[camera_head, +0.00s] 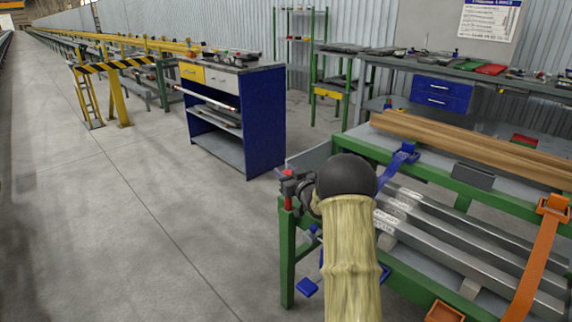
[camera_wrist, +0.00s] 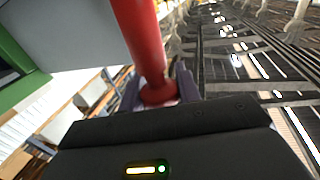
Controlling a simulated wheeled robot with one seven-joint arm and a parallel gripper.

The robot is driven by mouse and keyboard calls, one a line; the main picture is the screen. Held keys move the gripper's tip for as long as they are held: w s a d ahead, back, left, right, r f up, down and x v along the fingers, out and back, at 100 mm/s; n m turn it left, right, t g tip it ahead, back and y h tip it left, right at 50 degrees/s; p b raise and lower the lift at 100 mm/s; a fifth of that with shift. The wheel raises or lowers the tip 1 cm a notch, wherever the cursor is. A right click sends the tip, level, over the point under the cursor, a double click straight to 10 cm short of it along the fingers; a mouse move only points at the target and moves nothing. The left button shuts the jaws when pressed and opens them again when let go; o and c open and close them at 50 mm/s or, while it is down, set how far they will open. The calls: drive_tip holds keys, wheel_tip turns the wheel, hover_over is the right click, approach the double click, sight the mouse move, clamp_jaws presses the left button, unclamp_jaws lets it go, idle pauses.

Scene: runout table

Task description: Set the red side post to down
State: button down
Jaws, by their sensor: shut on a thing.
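The red side post (camera_head: 288,203) is at the near left corner of the green-framed runout table (camera_head: 287,255). Only small red parts of it show in the head view, beside my gripper (camera_head: 292,187). In the wrist view the red post (camera_wrist: 143,38) is a thick round bar running from the top edge down between the two fingers of my gripper (camera_wrist: 158,90). The fingers are shut around its lower visible end. My sleeved arm and its black joint hide part of the table corner. I cannot tell the post's exact tilt.
Long metal bars (camera_head: 460,235) and wooden beams (camera_head: 480,150) lie on the table. A blue strap (camera_head: 403,158) and an orange strap (camera_head: 535,255) cross it. A blue cabinet (camera_head: 262,120) stands behind. The floor (camera_head: 130,220) to the left is clear.

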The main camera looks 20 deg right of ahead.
wheel_tip(320, 180, down, 3)
drive_tip(key=shift+r+b, duration=0.15)
drive_tip(key=shift+b, duration=0.2)
drive_tip(key=c, duration=1)
unclamp_jaws()
drive_tip(key=shift+s, duration=0.1)
drive_tip(key=s+d+p, duration=0.1)
drive_tip(key=s+p, duration=0.1)
drive_tip(key=s, duration=1.5)
drive_tip(key=shift+d, duration=0.2)
